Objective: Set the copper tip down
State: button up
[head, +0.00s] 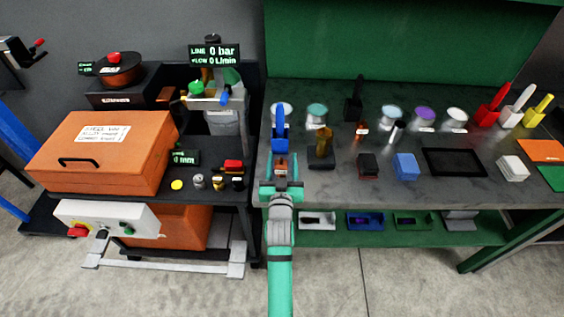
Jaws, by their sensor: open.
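My gripper (281,184), teal, is at the left end of the grey workbench (440,190), with its fingers open. A small copper-brown piece (281,168) shows just beyond and between the fingertips; it may be the copper tip. Whether the fingers touch it, and what is under it, cannot be told at this size. Another small copper-coloured piece (361,129) stands farther back, in front of a black holder (354,107). A blue upright piece (280,121) stands directly behind the gripper.
A brass-coloured part on a dark base (322,148), a black block (368,166), a blue block (405,166) and a black tray (454,162) stand to the right. Several lidded tins line the back. An orange case (100,150) sits on the left cart.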

jog(key=s, duration=1.2)
jog(key=shift+r, duration=0.1)
